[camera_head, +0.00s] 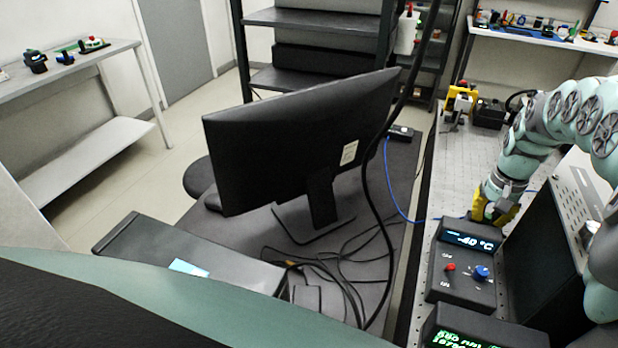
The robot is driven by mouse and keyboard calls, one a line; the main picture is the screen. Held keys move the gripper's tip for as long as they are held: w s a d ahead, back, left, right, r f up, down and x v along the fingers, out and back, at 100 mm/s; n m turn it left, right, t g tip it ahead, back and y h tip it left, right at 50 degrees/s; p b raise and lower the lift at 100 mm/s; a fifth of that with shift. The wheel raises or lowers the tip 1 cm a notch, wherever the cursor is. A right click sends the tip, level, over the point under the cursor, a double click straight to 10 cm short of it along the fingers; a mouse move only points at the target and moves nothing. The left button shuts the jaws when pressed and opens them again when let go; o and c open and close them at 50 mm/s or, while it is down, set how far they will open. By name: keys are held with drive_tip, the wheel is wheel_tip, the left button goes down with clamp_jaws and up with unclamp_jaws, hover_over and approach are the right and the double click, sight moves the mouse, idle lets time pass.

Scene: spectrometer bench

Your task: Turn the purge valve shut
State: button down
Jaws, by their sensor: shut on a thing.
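My gripper (490,214) points down at the bench, just behind the controller box with the "-40 °C" display. Yellow parts show on both sides of its lower end. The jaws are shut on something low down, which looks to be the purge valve. The valve itself is mostly hidden by the gripper and the box, so I cannot tell how far its handle is turned.
The temperature controller (444,276) has a red and a blue knob. A second display box (445,324) stands in front of it. A dark panel (545,240) stands close at the right. A monitor (290,140) and loose cables are on the left desk.

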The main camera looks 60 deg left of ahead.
sight(490, 215)
drive_tip(key=shift+n, duration=1.7)
drive_tip(key=shift+b, duration=0.3)
drive_tip(key=c, duration=0.9)
unclamp_jaws()
drive_tip(key=shift+o, duration=0.2)
wheel_tip(490, 215, up, 10)
drive_tip(key=shift+w+d+f, duration=0.1)
drive_tip(key=shift+w+f, duration=0.05)
drive_tip(key=shift+r, duration=1.1)
drive_tip(key=shift+r, duration=0.15)
